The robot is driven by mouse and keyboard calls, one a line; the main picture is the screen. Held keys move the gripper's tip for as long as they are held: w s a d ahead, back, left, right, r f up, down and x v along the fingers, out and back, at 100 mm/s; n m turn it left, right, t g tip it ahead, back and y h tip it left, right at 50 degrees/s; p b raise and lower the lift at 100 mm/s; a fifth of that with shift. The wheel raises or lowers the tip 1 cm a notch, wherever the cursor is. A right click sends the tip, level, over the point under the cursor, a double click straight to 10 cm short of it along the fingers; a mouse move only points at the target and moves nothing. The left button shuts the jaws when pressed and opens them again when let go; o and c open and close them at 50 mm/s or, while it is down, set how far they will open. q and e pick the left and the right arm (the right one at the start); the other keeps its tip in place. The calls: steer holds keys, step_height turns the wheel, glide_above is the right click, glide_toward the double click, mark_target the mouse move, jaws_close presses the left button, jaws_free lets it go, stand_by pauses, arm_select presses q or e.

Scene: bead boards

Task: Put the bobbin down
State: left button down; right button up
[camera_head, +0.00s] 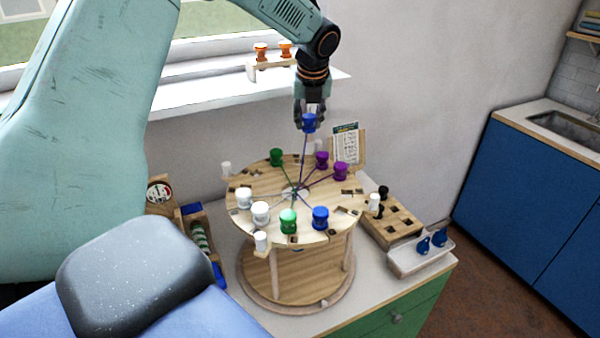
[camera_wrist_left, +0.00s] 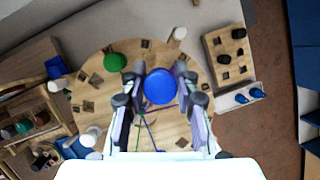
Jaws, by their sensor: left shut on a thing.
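My left gripper (camera_head: 310,112) is shut on a blue bobbin (camera_head: 309,123) and holds it above the far side of the round wooden board (camera_head: 262,179). A thread runs from this bobbin down to the board's middle. In the left wrist view the same blue bobbin (camera_wrist_left: 160,87) sits between the fingers of the left gripper (camera_wrist_left: 160,95). On the board stand another blue bobbin (camera_head: 320,217), two green bobbins (camera_head: 288,221), two purple bobbins (camera_head: 340,171) and two white bobbins (camera_head: 261,212), each with a thread to the middle. My right gripper is not in view.
A wooden block with square holes (camera_head: 393,226) and a white tray with blue bobbins (camera_head: 420,258) stand right of the board. A rack (camera_head: 200,240) stands left. A card on a stand (camera_head: 346,140) is behind. Orange bobbins (camera_head: 261,51) sit on a windowsill shelf.

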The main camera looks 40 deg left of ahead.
arm_select(q)
steer(key=a, duration=0.3)
glide_above(299, 158)
step_height(299, 158, down, 7)
steer(key=f, duration=0.1)
steer(key=s+d+f, duration=0.1)
steer(key=f, duration=0.1)
steer(key=shift+s, duration=0.1)
steer(key=shift+w+f, duration=0.15)
steer(key=shift+w, duration=0.05)
steer(key=c, duration=1.4)
jaws_free()
steer(key=shift+a, duration=0.1)
steer(key=shift+o, duration=0.6)
steer(key=shift+s, duration=0.15)
